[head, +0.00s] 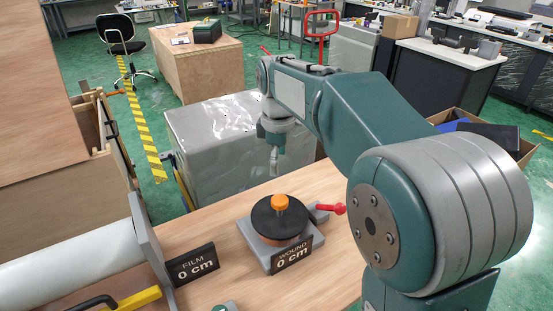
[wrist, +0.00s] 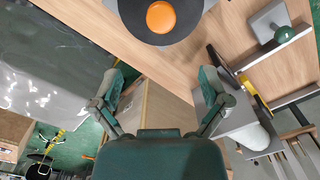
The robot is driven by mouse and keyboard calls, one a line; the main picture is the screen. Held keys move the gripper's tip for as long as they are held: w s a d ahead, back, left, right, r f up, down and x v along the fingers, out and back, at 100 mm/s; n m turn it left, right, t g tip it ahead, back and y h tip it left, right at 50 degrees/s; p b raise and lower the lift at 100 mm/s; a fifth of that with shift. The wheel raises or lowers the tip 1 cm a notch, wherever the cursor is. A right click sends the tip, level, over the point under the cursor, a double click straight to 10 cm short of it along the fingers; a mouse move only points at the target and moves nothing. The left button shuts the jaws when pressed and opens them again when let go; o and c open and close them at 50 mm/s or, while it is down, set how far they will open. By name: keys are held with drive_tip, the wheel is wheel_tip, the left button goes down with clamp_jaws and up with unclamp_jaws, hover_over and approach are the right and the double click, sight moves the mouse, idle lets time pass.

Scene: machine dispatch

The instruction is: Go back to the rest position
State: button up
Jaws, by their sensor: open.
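My gripper (head: 274,160) points down in the head view, above and behind a black disc (head: 268,222) with an orange knob (head: 280,201). In the wrist view my gripper (wrist: 162,82) has its two green fingers wide apart, with nothing between them. The black disc (wrist: 136,22) and orange knob (wrist: 161,17) lie beyond the fingertips there, apart from them. My arm reaches across the right half of the head view, bent at the elbow.
The disc's grey base carries a "WOUND 0 cm" sign (head: 292,253) and a red-tipped lever (head: 331,209). A "FILM 0 cm" sign (head: 193,265) stands beside a white roll (head: 70,272). A grey wrapped block (head: 228,137) stands behind the wooden table (head: 215,292).

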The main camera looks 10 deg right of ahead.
drive_tip(key=s+d+f+m+t, duration=0.1)
drive_tip(key=s+m, duration=0.5)
drive_tip(key=s, duration=0.6)
drive_tip(key=s+d+f+m+t, duration=0.1)
drive_tip(key=s+d+m+t, duration=0.3)
drive_tip(key=s+m, duration=0.3)
drive_tip(key=s+d, duration=0.1)
drive_tip(key=s, duration=0.3)
drive_tip(key=shift+s+d+f+m+t, duration=0.15)
drive_tip(key=shift+s+d+m+t, duration=0.15)
drive_tip(key=shift+s+d, duration=0.1)
drive_tip(key=shift+s+a, duration=0.1)
